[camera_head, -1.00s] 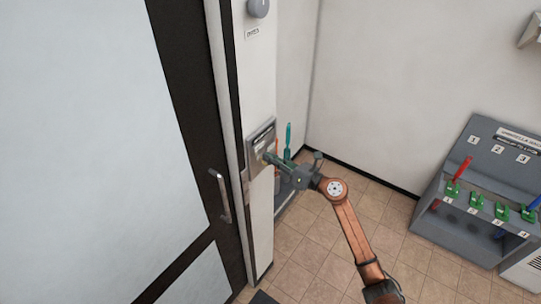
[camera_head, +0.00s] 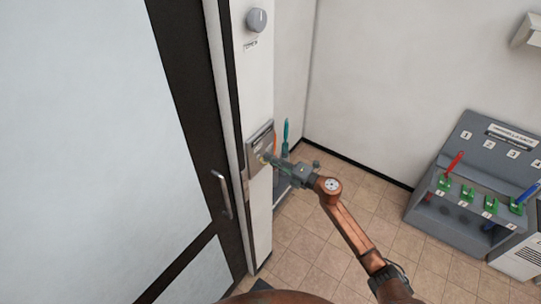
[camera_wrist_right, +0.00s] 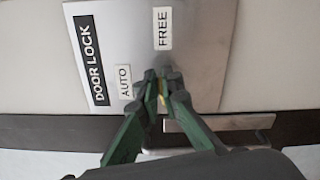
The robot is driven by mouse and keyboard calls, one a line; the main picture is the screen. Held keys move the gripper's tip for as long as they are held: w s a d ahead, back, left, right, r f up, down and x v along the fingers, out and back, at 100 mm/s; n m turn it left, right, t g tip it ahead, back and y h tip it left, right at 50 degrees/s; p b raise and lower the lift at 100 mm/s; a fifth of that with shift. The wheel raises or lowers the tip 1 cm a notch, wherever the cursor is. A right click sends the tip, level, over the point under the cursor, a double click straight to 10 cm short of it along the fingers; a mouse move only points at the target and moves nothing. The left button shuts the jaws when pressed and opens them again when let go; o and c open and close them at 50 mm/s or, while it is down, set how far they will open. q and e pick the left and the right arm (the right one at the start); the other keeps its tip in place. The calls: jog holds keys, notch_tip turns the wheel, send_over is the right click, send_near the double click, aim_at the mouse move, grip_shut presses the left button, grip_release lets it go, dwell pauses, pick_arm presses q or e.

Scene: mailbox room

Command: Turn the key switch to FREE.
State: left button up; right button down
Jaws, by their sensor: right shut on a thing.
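The metal key switch plate (camera_head: 260,138) is on the white post beside the door. In the right wrist view the plate (camera_wrist_right: 205,65) carries a DOOR LOCK label (camera_wrist_right: 88,60), an AUTO label (camera_wrist_right: 124,82) and a FREE label (camera_wrist_right: 163,28). My right gripper (camera_head: 268,160) is at the plate. Its green fingers (camera_wrist_right: 164,82) are shut on a small key, of which only a yellowish sliver (camera_wrist_right: 163,97) shows between them. The fingertips lie just below the FREE label and right of AUTO. The fingers hide the keyhole and the key's angle. My left gripper is not in view.
The door (camera_head: 110,130) with its handle (camera_head: 222,194) is left of the post. A round grey knob (camera_head: 257,20) is above the plate. Behind my gripper is a stand with a teal umbrella (camera_head: 285,137). A grey umbrella rack (camera_head: 425,212) stands right; the floor between is clear.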

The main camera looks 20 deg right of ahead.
jog(key=shift+w+d+f+m+p, duration=0.1)
jog(key=shift+d+m+p, duration=0.1)
jog(key=shift+m+p, duration=0.8)
jog(key=shift+m, duration=0.5)
jog(key=shift+f, duration=0.1)
jog(key=c, duration=2.1)
grip_release()
jog(key=v, duration=1.2)
